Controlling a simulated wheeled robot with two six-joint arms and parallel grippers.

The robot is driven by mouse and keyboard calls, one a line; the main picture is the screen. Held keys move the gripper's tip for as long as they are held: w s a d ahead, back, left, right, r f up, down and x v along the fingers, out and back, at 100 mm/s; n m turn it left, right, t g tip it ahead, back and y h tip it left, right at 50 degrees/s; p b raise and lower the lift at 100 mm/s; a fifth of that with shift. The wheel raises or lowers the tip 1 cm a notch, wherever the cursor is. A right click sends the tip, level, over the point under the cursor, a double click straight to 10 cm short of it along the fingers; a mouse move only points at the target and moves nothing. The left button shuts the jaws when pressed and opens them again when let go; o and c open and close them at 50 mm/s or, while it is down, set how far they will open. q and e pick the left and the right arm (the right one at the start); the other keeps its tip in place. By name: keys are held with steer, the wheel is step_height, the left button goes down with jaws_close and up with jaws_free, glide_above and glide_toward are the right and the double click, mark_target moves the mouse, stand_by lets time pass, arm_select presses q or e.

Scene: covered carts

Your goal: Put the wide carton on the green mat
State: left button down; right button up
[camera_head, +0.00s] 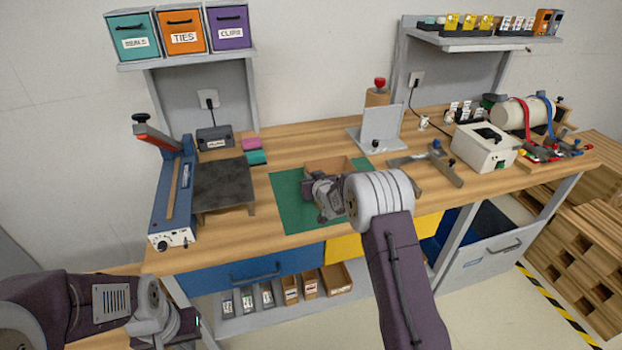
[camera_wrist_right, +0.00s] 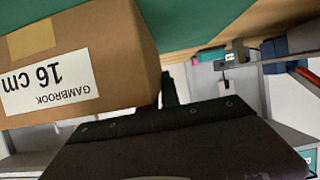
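The brown wide carton (camera_head: 343,164) is at the far part of the green mat (camera_head: 288,205), partly hidden behind my right gripper (camera_head: 327,198). I cannot tell whether its base touches the mat. In the right wrist view, upside down, the carton (camera_wrist_right: 95,55) shows a white label reading 16 cm, with the green mat (camera_wrist_right: 190,18) beyond. One dark finger of my right gripper shows right beside the carton; the other finger is hidden, so its grip is unclear. My left gripper (camera_head: 188,328) is low at the lower left, away from the bench, fingers unclear.
A blue sealer (camera_head: 175,200) and a dark plate on a stand (camera_head: 224,183) are left of the mat. A grey upright bracket (camera_head: 378,130), a flat tool (camera_head: 428,162) and a white box (camera_head: 484,147) are behind and right.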

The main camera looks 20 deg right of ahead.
steer(key=shift+o, duration=1.2)
steer(key=shift+r, duration=0.25)
steer(key=shift+s, duration=0.3)
steer(key=v, duration=1.1)
steer(key=s+f+g, duration=0.3)
steer(key=s+g, duration=0.1)
steer(key=s, duration=0.6)
steer(key=s+a+f+g, duration=0.1)
steer(key=s+f+g, duration=0.2)
steer(key=s, duration=0.7)
steer(key=s+a+f+g, duration=0.1)
steer(key=s+f+g, duration=0.3)
steer(key=s, duration=0.6)
steer(key=shift+s+m+g+b, duration=0.2)
steer(key=shift+m+g+b, duration=0.1)
steer(key=shift+g, duration=0.4)
